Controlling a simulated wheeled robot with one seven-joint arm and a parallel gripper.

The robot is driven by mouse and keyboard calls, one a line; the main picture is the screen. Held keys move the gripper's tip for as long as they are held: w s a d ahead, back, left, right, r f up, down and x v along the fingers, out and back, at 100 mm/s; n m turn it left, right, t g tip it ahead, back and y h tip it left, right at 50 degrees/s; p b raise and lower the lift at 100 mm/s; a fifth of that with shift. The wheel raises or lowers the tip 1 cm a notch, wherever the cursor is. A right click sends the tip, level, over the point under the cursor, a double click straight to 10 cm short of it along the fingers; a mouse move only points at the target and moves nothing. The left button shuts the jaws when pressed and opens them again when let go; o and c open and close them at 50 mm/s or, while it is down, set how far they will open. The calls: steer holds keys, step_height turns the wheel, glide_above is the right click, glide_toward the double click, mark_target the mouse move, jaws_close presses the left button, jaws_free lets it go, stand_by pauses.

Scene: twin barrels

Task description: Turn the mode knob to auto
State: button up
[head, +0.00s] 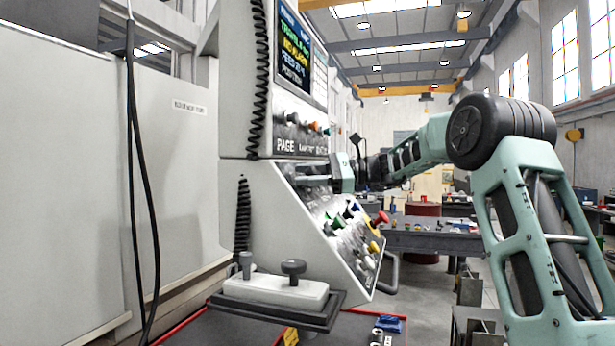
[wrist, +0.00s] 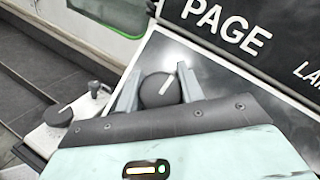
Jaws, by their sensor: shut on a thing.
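The mode knob (wrist: 157,91) is a dark round knob with a white pointer line, on the light sloped face of the control panel in the wrist view. Its line points up and slightly right in that picture. My gripper (wrist: 158,84) has one grey finger on each side of the knob and is shut on it. In the head view my gripper (head: 308,180) reaches from the right to the upper part of the sloped panel (head: 282,215). There the knob itself is hard to make out. No position labels around the knob can be read.
A dark "PAGE" panel (wrist: 240,30) lies just above the knob. Lower on the slope are several coloured buttons and a red-yellow switch (head: 377,221). A pendant box with a dark knob (head: 293,268) stands on a ledge below. Black cables (head: 135,170) hang at left.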

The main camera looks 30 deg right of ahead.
steer(key=shift+r+n+g, duration=0.15)
steer(key=shift+n+g, duration=0.35)
steer(key=shift+n, duration=0.4)
steer(key=o, duration=1)
steer(key=shift+c, duration=0.2)
steer(key=b+v, duration=0.3)
steer(key=v, duration=1.4)
steer(key=shift+d, duration=0.3)
